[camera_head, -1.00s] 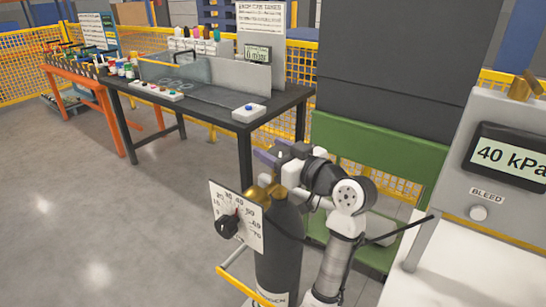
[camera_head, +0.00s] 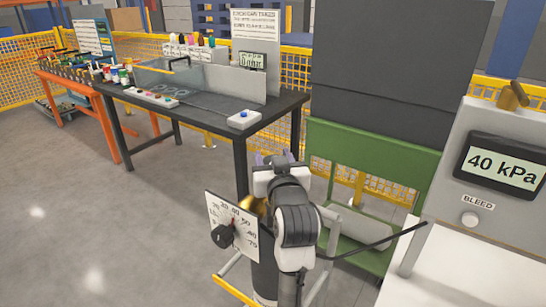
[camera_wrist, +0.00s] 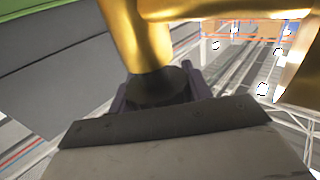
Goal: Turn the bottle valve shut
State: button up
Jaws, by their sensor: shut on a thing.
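The dark gas bottle (camera_head: 264,278) stands upright at the lower middle of the head view, partly hidden by my arm. Its brass valve body (camera_head: 250,204) shows at its top; in the wrist view the brass (camera_wrist: 140,45) fills the upper part. A dark round valve knob (camera_wrist: 158,86) sits between the purple fingers of my gripper (camera_wrist: 160,92), which is shut on it. In the head view my gripper (camera_head: 272,158) is at the bottle top, and my wrist hides the knob. A white dial plate (camera_head: 240,232) with a black knob (camera_head: 222,236) is in front of the bottle.
A grey panel (camera_head: 470,195) reading 40 kPa, with a BLEED knob (camera_head: 469,219), stands at right. A green frame (camera_head: 372,165) is behind my arm. A dark workbench (camera_head: 215,120) stands behind at left. The floor at left is clear.

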dwell(0.4)
jog(key=o, duration=1)
jog(key=shift+r, duration=0.1)
notch_tip(320, 180, up, 20)
jog(key=shift+f, duration=0.1)
